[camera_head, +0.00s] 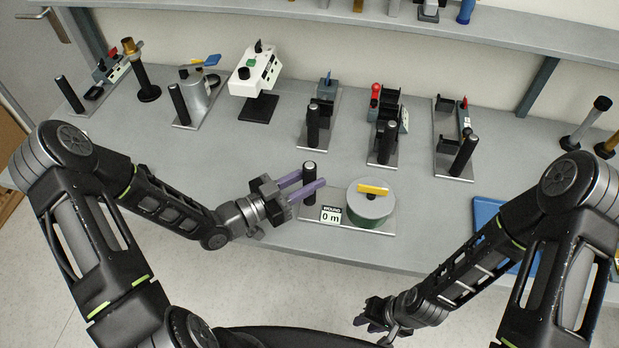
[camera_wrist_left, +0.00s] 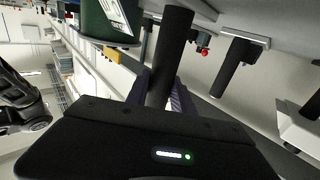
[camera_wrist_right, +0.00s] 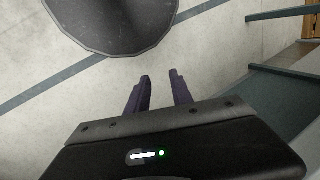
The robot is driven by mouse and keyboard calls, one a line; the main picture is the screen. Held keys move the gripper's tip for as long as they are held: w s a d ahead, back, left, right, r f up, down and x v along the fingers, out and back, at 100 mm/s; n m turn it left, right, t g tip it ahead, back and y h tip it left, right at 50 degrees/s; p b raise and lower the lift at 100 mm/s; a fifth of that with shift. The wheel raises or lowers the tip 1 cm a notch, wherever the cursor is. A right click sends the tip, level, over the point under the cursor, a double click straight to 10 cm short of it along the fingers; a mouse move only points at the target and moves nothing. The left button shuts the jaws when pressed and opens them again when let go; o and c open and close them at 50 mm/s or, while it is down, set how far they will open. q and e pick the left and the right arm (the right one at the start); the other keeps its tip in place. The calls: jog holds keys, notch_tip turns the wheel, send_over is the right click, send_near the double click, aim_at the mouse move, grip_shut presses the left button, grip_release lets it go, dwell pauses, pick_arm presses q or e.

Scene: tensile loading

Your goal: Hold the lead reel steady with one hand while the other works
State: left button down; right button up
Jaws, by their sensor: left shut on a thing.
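The lead reel (camera_head: 370,208) is a round grey-green drum with a yellow crank handle (camera_head: 374,189) on top. It stands on a flat metal base plate (camera_head: 350,224) near the front edge of the bench. A display on the plate reads "WOUND 0 m". A black upright post (camera_head: 309,172) rises from the plate's left end. My left gripper (camera_head: 306,187) is shut on this post, which also shows between its fingers in the left wrist view (camera_wrist_left: 172,50). My right gripper (camera_head: 368,318) is open and empty, below and in front of the bench; its parted fingers show in the right wrist view (camera_wrist_right: 160,88).
Several devices with black posts stand along the back of the bench, including a white box instrument (camera_head: 256,70) and one with a red knob (camera_head: 376,90). A blue mat (camera_head: 487,213) lies to the right, partly behind my right arm.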

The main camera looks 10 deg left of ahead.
jog(key=shift+a, duration=0.1)
jog(key=w+a+r+n+g+y, duration=0.1)
jog(key=a+r+n+g+y, duration=0.2)
jog(key=a+r+n+g, duration=0.75)
jog(key=w+d+r+n+t, duration=0.3)
jog(key=w+r, duration=0.4)
jog(key=r, duration=0.1)
jog(key=w+d+r+n+t+h, duration=0.1)
jog(key=w+d+r+n+t, duration=0.2)
jog(key=w+r, duration=0.4)
jog(key=w+d+r+n+t+h, duration=0.1)
jog(key=w+d+r+n+t, duration=0.2)
jog(key=w+r, duration=0.5)
notch_tip(320, 180, up, 4)
jog(key=shift+d+f+t, duration=0.25)
jog(key=shift+d+t, duration=0.4)
jog(key=shift+d, duration=0.35)
jog(key=shift+w+f+n, duration=0.1)
jog(key=shift+f+n, duration=0.05)
jog(key=shift+n, duration=0.1)
